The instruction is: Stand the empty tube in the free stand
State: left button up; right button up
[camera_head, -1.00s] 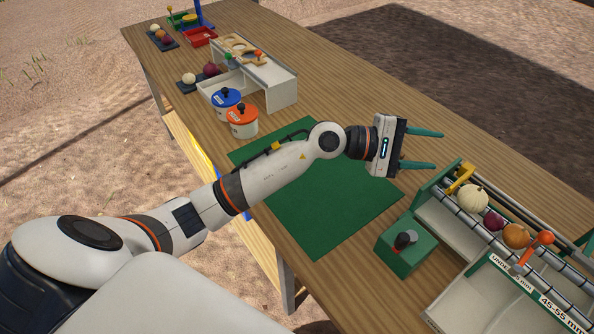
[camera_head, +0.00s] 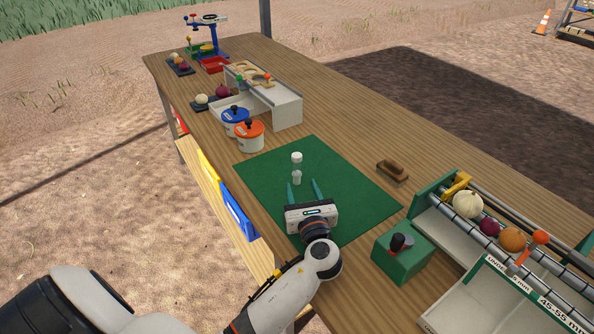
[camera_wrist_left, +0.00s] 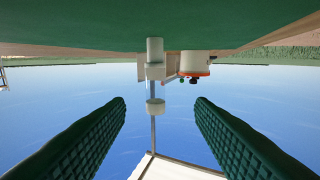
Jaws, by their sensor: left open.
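A small upright object with a white cap (camera_head: 297,157) and a white lower part (camera_head: 297,178) stands on the green mat (camera_head: 345,193). In the upside-down left wrist view, its white lower part (camera_wrist_left: 155,50) and cap (camera_wrist_left: 154,105) show, with a thin clear or grey section between. I cannot tell whether this is a tube in a stand. My left gripper (camera_head: 303,189) is open and empty, low over the mat. Its fingers (camera_wrist_left: 155,115) point at the object, which is beyond the fingertips. No separate free stand is clearly identifiable. My right gripper is not in view.
A brown wooden piece (camera_head: 392,171) lies right of the mat. A green box with a black knob (camera_head: 403,252) and a roller sorter with onions (camera_head: 490,228) stand at the right. Blue-lidded (camera_head: 234,122) and orange-lidded (camera_head: 249,136) tubs stand beyond the mat's left corner.

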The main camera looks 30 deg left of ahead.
aim_at(298, 165)
pick_arm(q)
jog(key=x, duration=0.4)
jog(key=shift+w, duration=0.1)
jog(key=x, duration=0.4)
jog(key=shift+w+a+r, duration=0.1)
jog(key=shift+w+r, duration=0.25)
jog(key=shift+r, duration=0.05)
jog(key=shift+w+a, duration=0.35)
grip_shut()
